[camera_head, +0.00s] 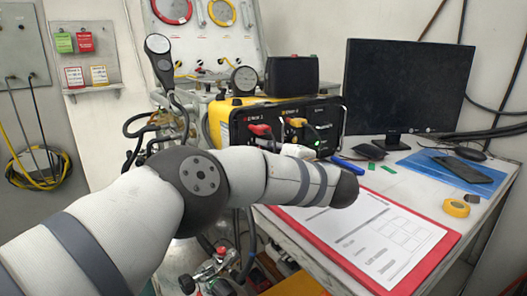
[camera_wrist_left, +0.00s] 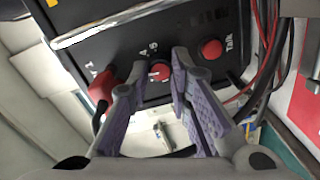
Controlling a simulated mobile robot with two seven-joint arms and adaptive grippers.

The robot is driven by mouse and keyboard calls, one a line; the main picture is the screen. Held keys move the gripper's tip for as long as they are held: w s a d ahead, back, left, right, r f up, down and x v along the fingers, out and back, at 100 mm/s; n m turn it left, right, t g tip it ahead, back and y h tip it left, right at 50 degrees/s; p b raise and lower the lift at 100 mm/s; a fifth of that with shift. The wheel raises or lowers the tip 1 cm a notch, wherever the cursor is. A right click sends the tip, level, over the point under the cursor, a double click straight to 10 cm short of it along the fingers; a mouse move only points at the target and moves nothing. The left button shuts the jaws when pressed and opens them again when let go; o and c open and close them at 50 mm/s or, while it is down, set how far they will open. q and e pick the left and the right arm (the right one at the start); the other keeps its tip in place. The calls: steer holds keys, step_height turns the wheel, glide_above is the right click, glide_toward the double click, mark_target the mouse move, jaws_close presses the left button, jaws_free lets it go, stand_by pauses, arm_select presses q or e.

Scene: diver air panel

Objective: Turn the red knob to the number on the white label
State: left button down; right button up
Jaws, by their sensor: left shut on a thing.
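The red knob (camera_wrist_left: 160,71) sits on the black front of the air panel (camera_wrist_left: 125,58) in the left wrist view. White marks, too small to read surely, are printed beside it. My left gripper (camera_wrist_left: 156,76) has its purple-padded fingers on either side of the knob, shut on it. In the head view, my left arm reaches across to the yellow and black panel box (camera_head: 215,122), and its gripper and the knob are hidden. I cannot make out a white label with a number. My right gripper is not in view.
Close to the fingers are another red knob marked Talk (camera_wrist_left: 210,49) and a red plug (camera_wrist_left: 103,86). Cables hang at the right. On the bench are a red clipboard with a white sheet (camera_head: 372,240), a monitor (camera_head: 408,85) and a yellow tape roll (camera_head: 456,208).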

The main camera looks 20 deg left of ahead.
arm_select(q)
steer(key=shift+m, duration=1)
steer(key=shift+f, duration=0.1)
steer(key=c, duration=1.4)
jaws_free()
steer(key=shift+c, duration=0.2)
steer(key=v, duration=1.2)
steer(key=shift+d, duration=0.1)
